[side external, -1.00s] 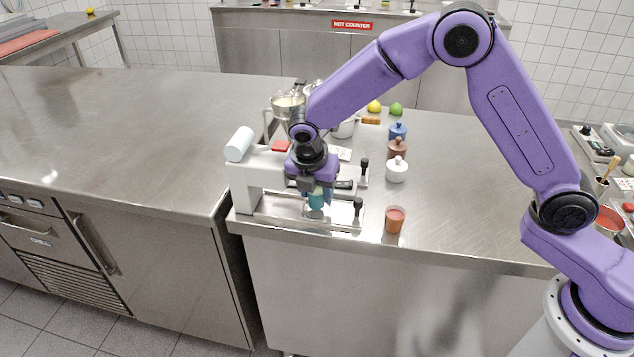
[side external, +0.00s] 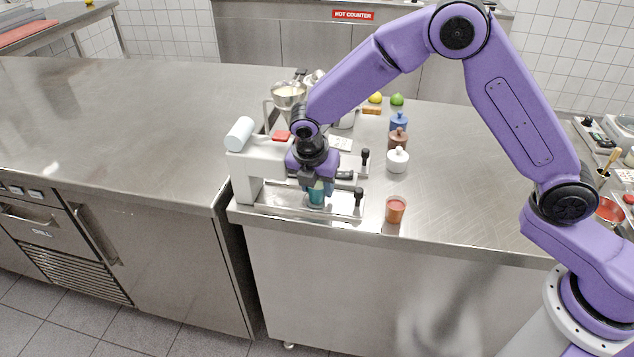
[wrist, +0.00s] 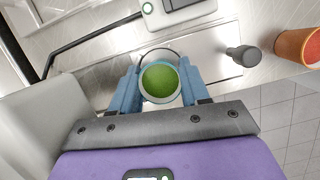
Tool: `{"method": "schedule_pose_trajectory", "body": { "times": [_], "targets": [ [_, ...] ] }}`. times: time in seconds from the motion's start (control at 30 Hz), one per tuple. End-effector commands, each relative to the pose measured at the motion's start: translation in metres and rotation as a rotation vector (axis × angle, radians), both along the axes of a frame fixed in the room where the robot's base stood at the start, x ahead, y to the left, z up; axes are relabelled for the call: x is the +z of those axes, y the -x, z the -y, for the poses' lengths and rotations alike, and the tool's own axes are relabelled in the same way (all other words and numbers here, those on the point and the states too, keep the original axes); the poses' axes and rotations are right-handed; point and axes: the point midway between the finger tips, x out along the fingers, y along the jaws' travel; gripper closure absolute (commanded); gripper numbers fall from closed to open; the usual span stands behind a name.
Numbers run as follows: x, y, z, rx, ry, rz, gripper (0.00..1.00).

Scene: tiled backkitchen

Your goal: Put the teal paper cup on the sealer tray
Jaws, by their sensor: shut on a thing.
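The teal paper cup (side external: 316,196) is upright between the fingers of my gripper (side external: 318,186), over the metal sealer tray (side external: 275,203). In the wrist view the cup (wrist: 146,97) shows its pale rim and a green filling, with the blue fingers of my gripper (wrist: 160,88) closed on both sides. The tray (wrist: 205,48) extends around it there. The cup's base is at or just above the tray; I cannot tell whether it touches. The fingers hide part of the cup's wall.
The white sealer body (side external: 246,170) stands left of the cup, with a pale cylinder on top. Black knobs (side external: 359,194) stand at the tray's right end. An orange cup (side external: 396,211) is right of the tray near the counter edge. Bottles (side external: 397,160) stand behind it.

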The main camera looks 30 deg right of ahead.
Motion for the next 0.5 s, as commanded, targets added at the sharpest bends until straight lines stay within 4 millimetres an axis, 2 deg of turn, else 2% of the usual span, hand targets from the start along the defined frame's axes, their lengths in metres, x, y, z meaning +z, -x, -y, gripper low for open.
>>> {"method": "schedule_pose_trajectory", "body": {
  "times": [0.3,0.33,0.4,0.43,0.5],
  "targets": [
    [-0.0008,-0.0001,0.0,0.0,0.0,0.0,0.85],
    [-0.0009,0.0,-0.0001,0.0,0.0,0.0,0.51],
    [-0.0008,0.0,-0.0001,0.0,-0.001,0.001,0.28],
    [-0.0008,0.0,-0.0001,0.0,-0.001,0.001,0.25],
    [-0.0008,-0.0001,-0.0002,0.0,-0.001,0.001,0.25]
  ]
}}
